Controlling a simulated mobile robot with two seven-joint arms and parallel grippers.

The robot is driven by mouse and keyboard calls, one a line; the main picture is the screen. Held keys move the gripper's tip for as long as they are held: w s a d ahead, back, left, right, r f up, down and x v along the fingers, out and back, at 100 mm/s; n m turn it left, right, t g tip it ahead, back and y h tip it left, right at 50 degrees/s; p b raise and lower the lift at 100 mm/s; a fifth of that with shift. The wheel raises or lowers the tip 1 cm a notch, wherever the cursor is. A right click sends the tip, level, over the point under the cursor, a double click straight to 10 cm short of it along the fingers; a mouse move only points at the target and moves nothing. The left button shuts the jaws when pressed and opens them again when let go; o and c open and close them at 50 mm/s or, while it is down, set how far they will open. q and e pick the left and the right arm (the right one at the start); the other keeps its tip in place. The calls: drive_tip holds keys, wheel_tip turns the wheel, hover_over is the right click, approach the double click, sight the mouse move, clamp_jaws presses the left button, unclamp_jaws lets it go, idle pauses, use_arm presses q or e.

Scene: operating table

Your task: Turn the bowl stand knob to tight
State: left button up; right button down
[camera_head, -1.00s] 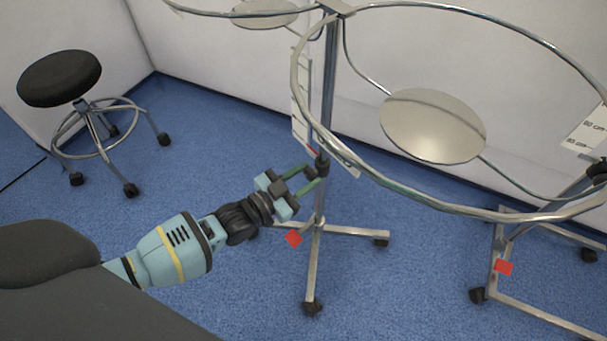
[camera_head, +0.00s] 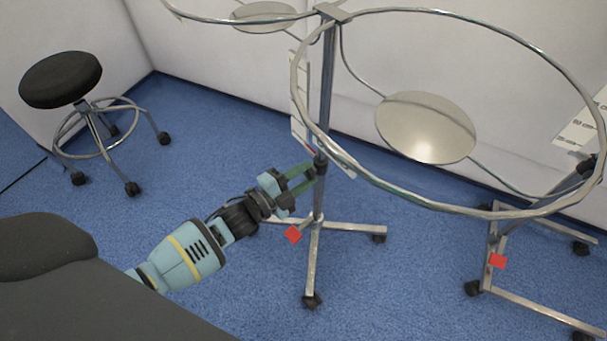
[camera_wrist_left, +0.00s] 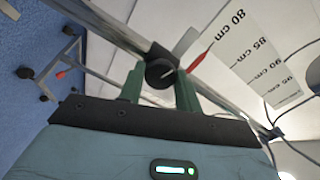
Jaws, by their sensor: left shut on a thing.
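The bowl stand (camera_head: 326,100) is a metal pole on a wheeled cross base, with two large ring holders at its top. Its dark round knob (camera_head: 319,164) sits partway up the pole. In the left wrist view the black knob (camera_wrist_left: 160,73) lies between the green fingers, with a thin red-tipped pointer (camera_wrist_left: 196,62) beside it. My left gripper (camera_head: 309,176) is at the knob and shut on it; it also shows in the left wrist view (camera_wrist_left: 158,88). My right gripper is not in view.
A scale card (camera_wrist_left: 245,58) with centimetre marks is behind the pointer. A second wheeled stand (camera_head: 495,245) is at the right. A black stool (camera_head: 60,78) is at the left. Blue floor (camera_head: 200,130) lies open between stool and stand.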

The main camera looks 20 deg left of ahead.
use_arm(q)
drive_tip(key=m, duration=0.3)
drive_tip(key=shift+m, duration=0.4)
drive_tip(key=m+b, duration=0.1)
drive_tip(key=m, duration=0.3)
drive_tip(key=shift+f+m, duration=0.1)
drive_tip(key=shift+m, duration=0.2)
drive_tip(key=m+b, duration=0.1)
drive_tip(key=m, duration=0.2)
drive_tip(key=shift+b, duration=0.3)
drive_tip(key=shift+m+b, duration=0.5)
drive_tip(key=shift+m, duration=1.1)
drive_tip(key=o, duration=1)
drive_tip(key=shift+c, duration=0.2)
